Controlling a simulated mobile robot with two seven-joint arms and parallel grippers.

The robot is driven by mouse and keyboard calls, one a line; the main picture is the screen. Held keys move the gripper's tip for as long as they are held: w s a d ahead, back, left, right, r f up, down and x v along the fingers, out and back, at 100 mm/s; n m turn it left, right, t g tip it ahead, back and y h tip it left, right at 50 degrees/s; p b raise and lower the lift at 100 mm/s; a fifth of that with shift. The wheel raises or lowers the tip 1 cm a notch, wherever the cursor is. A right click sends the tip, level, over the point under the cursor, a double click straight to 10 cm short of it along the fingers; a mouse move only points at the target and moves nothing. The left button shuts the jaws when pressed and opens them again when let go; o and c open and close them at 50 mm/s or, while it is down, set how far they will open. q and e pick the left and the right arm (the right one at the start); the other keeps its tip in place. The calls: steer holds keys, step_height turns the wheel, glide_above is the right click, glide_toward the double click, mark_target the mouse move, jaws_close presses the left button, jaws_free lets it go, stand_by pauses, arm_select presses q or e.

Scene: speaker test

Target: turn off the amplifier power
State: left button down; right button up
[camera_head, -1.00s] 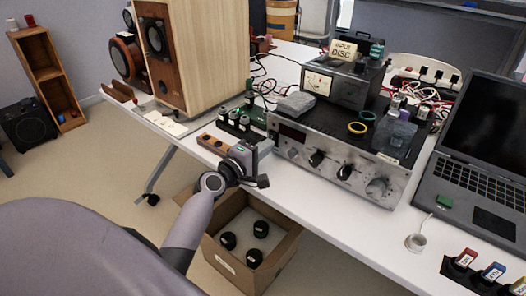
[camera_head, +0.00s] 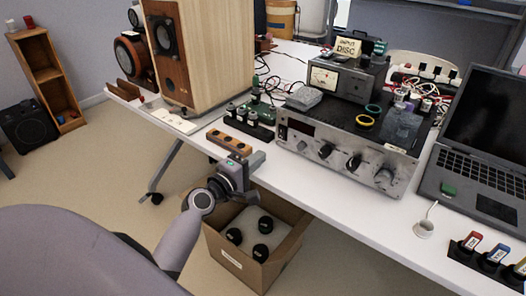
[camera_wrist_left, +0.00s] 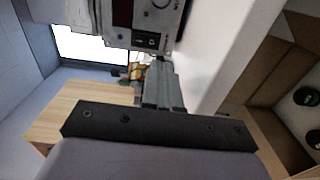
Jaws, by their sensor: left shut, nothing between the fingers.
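The amplifier (camera_head: 340,150) is a silver-fronted unit with a dark display and several knobs, standing on the white table. Its front panel (camera_wrist_left: 150,18) also shows at the top of the left wrist view, with a small dark rocker switch (camera_wrist_left: 146,41) near the panel's lower edge. My left gripper (camera_head: 257,160) is at the table's front edge, left of and in front of the amplifier. In the left wrist view its fingers (camera_wrist_left: 161,68) are together, empty, and point toward the switch area; contact cannot be told. My right gripper is not in view.
A wooden speaker (camera_head: 212,55) stands left on the table (camera_head: 310,185). A wooden strip (camera_head: 229,142) lies behind my gripper. A meter unit (camera_head: 345,82) sits on the amplifier. A laptop (camera_head: 480,145) is at right. An open cardboard box (camera_head: 235,262) is below the table edge.

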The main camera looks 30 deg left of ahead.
arm_select(q)
steer(key=s, duration=0.6)
steer(key=shift+a+f+b, duration=0.25)
steer(key=shift+f+b, duration=0.1)
steer(key=shift+f, duration=0.05)
steer(key=s+d+f+m+g+h, duration=0.1)
steer(key=s+d+f+m+g, duration=0.7)
steer(key=s+d+f+m, duration=0.95)
steer(key=a+r+m+p, duration=0.2)
steer(key=a+r+p, duration=0.2)
steer(key=r+p, duration=0.7)
steer(key=shift+r+t+p, duration=0.3)
steer(key=shift+p, duration=0.9)
steer(key=shift+f, duration=0.1)
